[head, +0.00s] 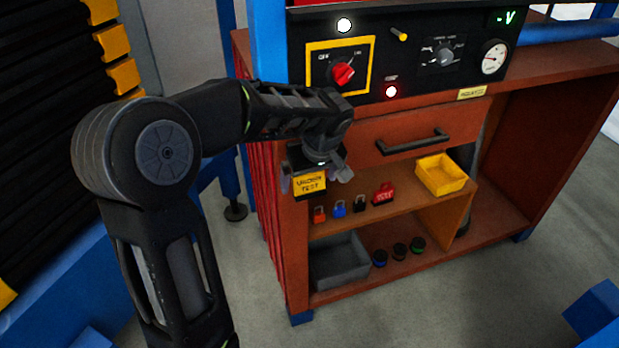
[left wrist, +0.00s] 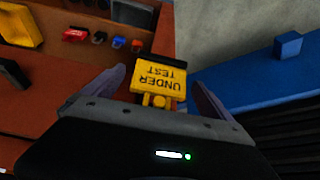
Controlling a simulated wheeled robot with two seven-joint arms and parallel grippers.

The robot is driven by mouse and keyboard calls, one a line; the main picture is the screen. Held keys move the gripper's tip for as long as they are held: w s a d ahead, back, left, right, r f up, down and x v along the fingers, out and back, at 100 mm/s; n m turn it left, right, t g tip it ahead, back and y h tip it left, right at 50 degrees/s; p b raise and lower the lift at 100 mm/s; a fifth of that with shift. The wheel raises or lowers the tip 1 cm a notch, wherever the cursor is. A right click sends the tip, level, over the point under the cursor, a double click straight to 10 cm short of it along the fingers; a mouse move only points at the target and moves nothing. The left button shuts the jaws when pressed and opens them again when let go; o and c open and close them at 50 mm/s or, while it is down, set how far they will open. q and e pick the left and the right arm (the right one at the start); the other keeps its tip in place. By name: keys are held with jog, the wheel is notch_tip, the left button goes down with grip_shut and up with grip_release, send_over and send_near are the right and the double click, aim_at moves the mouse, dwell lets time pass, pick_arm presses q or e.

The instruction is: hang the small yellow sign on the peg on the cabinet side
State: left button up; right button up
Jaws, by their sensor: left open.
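The small yellow sign (head: 309,184), lettered UNDER TEST, is upright at the cabinet's front left corner, just below my left gripper (head: 323,165). In the left wrist view the sign (left wrist: 160,76) lies ahead of and between the two spread fingers (left wrist: 160,95), with a gap on each side. A small yellow knob-like part (left wrist: 158,101) shows at the sign's near edge; I cannot tell whether it is the peg or part of the sign. The left gripper is open and not clamped on the sign. Whether the sign hangs on a peg is hidden. My right gripper is out of view.
The brown cabinet (head: 456,128) has a drawer handle (head: 412,141) close to the right of my gripper. Its shelves hold a yellow bin (head: 441,174), several padlocks and a grey bin (head: 340,262). A control panel (head: 420,52) stands above. Floor left of the cabinet is open.

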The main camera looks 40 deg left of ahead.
pick_arm(q)
jog(key=shift+r, duration=0.1)
jog(key=b+v, duration=0.1)
jog(key=v, duration=0.6)
jog(key=shift+r, duration=0.35)
jog(key=shift+d+f, duration=0.1)
jog(key=shift+d, duration=0.05)
jog(key=s+d+f+m+g+h, duration=0.1)
jog(key=d+f+m+h, duration=0.2)
jog(key=d+f, duration=0.7)
jog(key=d+f+m+h, duration=0.25)
jog(key=d+f, duration=0.45)
jog(key=f, duration=0.7)
jog(key=s+d+f+m+h, duration=0.1)
jog(key=s+d+f+m, duration=0.1)
jog(key=s+d+f, duration=0.3)
jog(key=s+d+f+m+h, duration=0.1)
jog(key=s+d+f, duration=0.5)
jog(key=s+f, duration=0.6)
jog(key=shift+s+f+m+g, duration=0.3)
jog(key=shift+s+m, duration=0.25)
jog(key=shift+s, duration=0.55)
jog(key=shift+d, duration=0.1)
